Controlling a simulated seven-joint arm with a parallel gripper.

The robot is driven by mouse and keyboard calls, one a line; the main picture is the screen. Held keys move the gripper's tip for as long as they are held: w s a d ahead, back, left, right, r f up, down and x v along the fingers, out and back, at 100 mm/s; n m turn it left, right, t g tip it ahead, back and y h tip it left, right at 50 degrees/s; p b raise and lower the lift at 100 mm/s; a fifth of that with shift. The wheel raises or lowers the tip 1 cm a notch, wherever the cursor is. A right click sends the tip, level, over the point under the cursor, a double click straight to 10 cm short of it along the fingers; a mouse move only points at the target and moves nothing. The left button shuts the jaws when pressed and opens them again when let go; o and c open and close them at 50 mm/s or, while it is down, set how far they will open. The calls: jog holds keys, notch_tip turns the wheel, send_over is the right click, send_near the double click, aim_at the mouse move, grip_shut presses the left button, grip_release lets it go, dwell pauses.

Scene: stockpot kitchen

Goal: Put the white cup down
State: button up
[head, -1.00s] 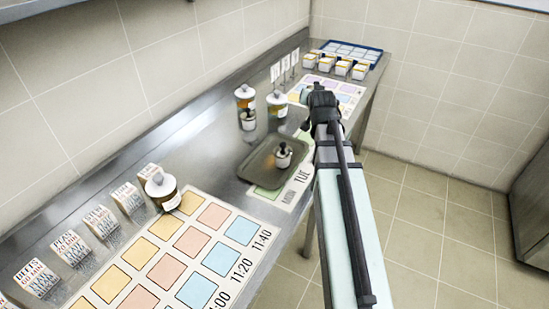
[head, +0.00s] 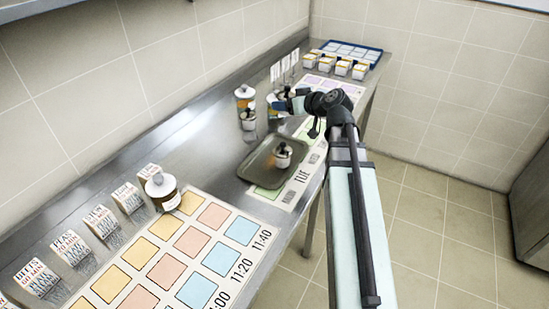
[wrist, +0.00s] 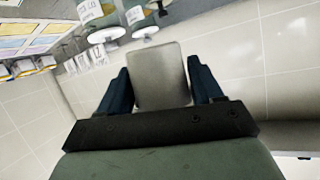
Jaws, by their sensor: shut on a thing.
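My gripper (wrist: 158,72) is shut on a pale, plain-sided cup (wrist: 160,78), which fills the space between the two dark blue fingers in the wrist view. In the head view my gripper (head: 282,103) is above the counter's back part, in front of a jar it mostly hides. The held cup is hard to make out there. The wrist view is upside down, with the counter and jars at its top, apart from the held cup.
A grey tray (head: 261,160) holding a small white pot (head: 283,153) lies on a sheet marked TUE. A white-lidded orange jar (head: 244,94) and a small pot (head: 248,121) stand near the wall. Several white tubs (head: 341,68) and a blue rack (head: 352,49) are farther back.

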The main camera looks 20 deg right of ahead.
jog(key=s+a+r+n+g+y, duration=0.1)
jog(key=s+a+n+g+y, duration=0.15)
jog(key=n+y, duration=0.3)
jog(key=shift+g+h, duration=0.35)
jog(key=shift+h, duration=0.1)
jog(key=shift+a+f, duration=0.2)
jog(key=shift+f, duration=2.25)
jog(key=shift+a+f, duration=0.15)
jog(key=shift+f, duration=2.25)
jog(key=shift+f, duration=0.35)
jog(key=o, duration=1.2)
jog(key=shift+f, duration=0.15)
jog(key=shift+o, duration=0.2)
jog(key=shift+r, duration=0.45)
jog(key=v, duration=1.2)
jog(key=shift+o, duration=0.4)
